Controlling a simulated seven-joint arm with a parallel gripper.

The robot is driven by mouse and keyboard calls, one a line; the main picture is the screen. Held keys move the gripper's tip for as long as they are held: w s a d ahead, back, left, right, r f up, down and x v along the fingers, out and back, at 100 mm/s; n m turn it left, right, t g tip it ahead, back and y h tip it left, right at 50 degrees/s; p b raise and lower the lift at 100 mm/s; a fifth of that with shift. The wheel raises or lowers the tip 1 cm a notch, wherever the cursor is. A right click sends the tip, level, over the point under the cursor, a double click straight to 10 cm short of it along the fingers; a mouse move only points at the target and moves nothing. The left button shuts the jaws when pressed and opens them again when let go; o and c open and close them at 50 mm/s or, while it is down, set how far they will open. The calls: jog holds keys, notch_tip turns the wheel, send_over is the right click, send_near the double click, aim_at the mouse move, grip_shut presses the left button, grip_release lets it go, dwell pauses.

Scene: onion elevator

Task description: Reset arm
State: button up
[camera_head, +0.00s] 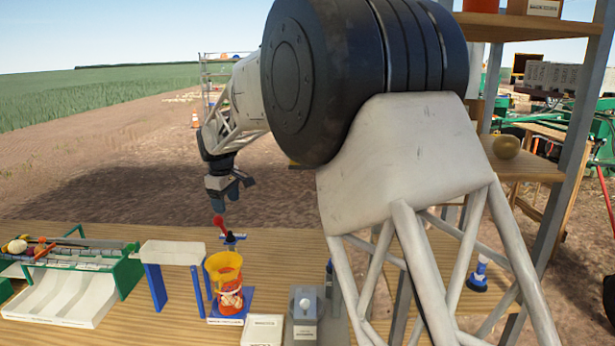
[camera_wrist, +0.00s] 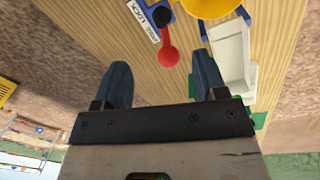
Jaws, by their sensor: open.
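My gripper (camera_head: 229,192) hangs from my arm above the back edge of the wooden table (camera_head: 300,260), pointing down. In the wrist view its two dark fingers (camera_wrist: 162,84) are spread apart with nothing between them. A red-knobbed lever (camera_head: 219,221) stands on the table just below it. In the wrist view the red knob (camera_wrist: 168,57) lies beyond the fingertips, apart from them, near a label reading "LOCK". My large arm links cover the centre and right of the head view.
An orange-yellow container (camera_head: 212,265) stands on a blue base in front of the lever. A white-topped blue stand (camera_head: 173,253) and a green-and-white sorter (camera_head: 60,300) are to the left. A grey box (camera_head: 304,302) and a shelf (camera_head: 528,166) are to the right.

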jog(key=s+d+r+m, duration=0.4)
jog(key=s+d, duration=0.6)
jog(key=d, duration=0.4)
jog(key=s+d+r+m, duration=0.35)
jog(key=s+d, duration=0.75)
jog(key=d, duration=0.4)
jog(key=s+d+f+m, duration=0.2)
jog(key=s+d, duration=0.3)
jog(key=s, duration=0.5)
jog(key=s+d+f+m+t, duration=0.1)
jog(key=s+d, duration=0.4)
jog(key=s, duration=0.5)
jog(key=s+d+f+m, duration=0.4)
jog(key=s+d+f, duration=0.1)
jog(key=s, duration=0.5)
jog(key=shift+f, duration=0.35)
